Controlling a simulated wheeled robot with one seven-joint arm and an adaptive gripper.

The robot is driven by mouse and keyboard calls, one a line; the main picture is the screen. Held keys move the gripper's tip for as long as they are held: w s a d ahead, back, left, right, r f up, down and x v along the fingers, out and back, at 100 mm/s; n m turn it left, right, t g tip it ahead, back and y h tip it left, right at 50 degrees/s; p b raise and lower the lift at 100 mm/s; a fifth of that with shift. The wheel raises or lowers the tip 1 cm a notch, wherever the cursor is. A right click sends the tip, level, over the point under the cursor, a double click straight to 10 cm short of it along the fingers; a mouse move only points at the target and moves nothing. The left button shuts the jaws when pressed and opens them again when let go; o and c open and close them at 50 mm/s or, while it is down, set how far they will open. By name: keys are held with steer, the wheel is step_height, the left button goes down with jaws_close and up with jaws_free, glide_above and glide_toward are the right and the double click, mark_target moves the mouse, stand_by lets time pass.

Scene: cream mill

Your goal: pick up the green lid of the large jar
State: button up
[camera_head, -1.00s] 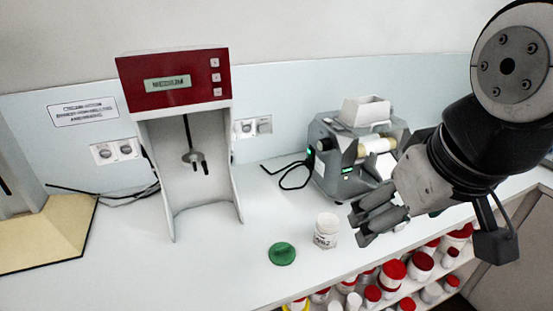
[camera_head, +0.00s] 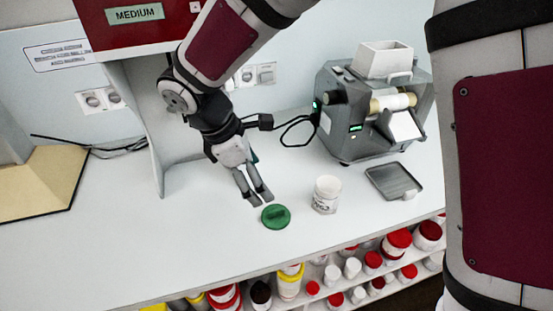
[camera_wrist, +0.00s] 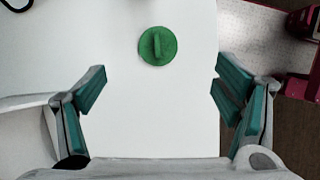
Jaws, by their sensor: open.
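The green lid (camera_head: 275,216) lies flat on the white counter, with a raised grip bar across its top. In the wrist view the lid (camera_wrist: 157,46) is ahead of the jaws, near the top middle. My gripper (camera_head: 257,200) is open and empty, just behind and left of the lid in the head view, pointing down. In the wrist view its two teal-padded fingers (camera_wrist: 160,92) stand wide apart, with only counter between them. A white open jar (camera_head: 326,195) with a dark label stands upright right of the lid.
A grey mill (camera_head: 350,120) stands at the back right, with a grey tray (camera_head: 394,181) in front of it. A red-topped mixer (camera_head: 125,30) is behind my arm. Below the counter's front edge, a shelf holds several red-capped jars (camera_head: 397,241).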

mark_target(276, 210)
steer(key=shift+n, duration=0.6)
steer(key=x, duration=0.3)
steer(key=a+x, duration=0.1)
steer(key=x, duration=0.2)
steer(key=a+x, duration=0.1)
steer(key=x, duration=0.3)
steer(key=shift+w+f+p, duration=0.15)
steer(key=shift+f+p, duration=0.15)
steer(key=shift+f, duration=0.1)
steer(key=shift+d+p+x, duration=0.15)
steer(key=shift+p+x, duration=0.15)
steer(key=shift+x, duration=1)
steer(key=shift+d+p+x, duration=0.15)
steer(key=shift+p+x, duration=0.1)
steer(key=shift+x, duration=1.05)
steer(key=shift+r, duration=0.1)
steer(key=c, duration=0.8)
